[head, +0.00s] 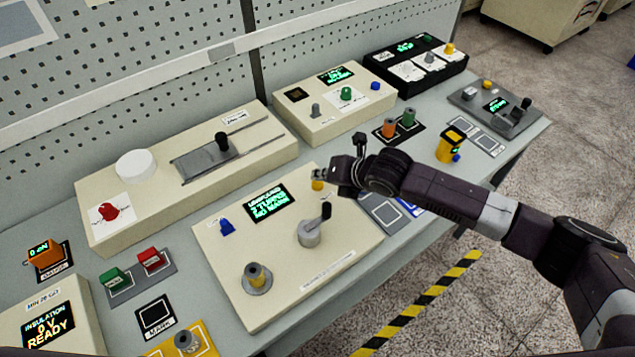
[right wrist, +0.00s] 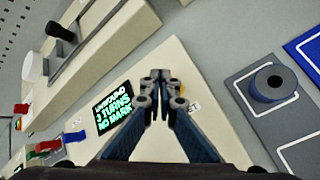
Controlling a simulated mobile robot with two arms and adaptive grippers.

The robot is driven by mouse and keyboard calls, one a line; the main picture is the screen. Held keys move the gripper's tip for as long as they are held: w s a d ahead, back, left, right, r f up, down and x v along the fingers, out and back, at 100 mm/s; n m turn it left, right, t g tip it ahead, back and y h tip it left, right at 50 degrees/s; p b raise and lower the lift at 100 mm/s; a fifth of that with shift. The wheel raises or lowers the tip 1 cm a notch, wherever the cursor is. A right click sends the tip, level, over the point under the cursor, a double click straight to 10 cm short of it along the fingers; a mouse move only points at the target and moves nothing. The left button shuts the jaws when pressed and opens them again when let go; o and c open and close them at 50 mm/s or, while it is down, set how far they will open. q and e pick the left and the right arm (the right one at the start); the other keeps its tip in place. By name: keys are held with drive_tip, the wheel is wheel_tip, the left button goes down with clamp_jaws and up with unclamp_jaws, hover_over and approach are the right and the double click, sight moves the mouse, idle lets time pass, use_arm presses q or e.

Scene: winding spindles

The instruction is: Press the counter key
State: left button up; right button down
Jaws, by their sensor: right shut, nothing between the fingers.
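The cream winding box (head: 235,290) stands at the front of the bench. It carries a lit green display (head: 268,203), a blue knob (head: 227,227), a crank (head: 311,235) with a black handle, and a spindle with a yellow piece (head: 257,277). A small yellow key (head: 317,180), which looks like the counter key, is near its back right corner. My right gripper (head: 336,172) is shut and empty, its tips just right of the key. The left gripper is out of view.
Behind is a long cream box (head: 120,220) with a slider and white knob. Orange and green spools (head: 409,117) stand behind my right arm. Grey pads (head: 385,212) lie right of the winding box; one holds a dark spool (right wrist: 272,83). The floor is beyond the bench edge.

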sight(319, 185)
drive_tip(key=shift+f, duration=0.3)
drive_tip(key=shift+f+b, duration=0.35)
drive_tip(key=shift+f, duration=0.2)
idle(0.6)
drive_tip(key=shift+r, duration=0.1)
drive_tip(key=shift+r+p, duration=0.85)
drive_tip(key=shift+p, duration=0.1)
wheel_tip(319, 185, up, 5)
drive_tip(key=p, duration=0.4)
drive_tip(key=shift+r+p, duration=0.1)
drive_tip(key=shift+p, duration=0.25)
idle(0.4)
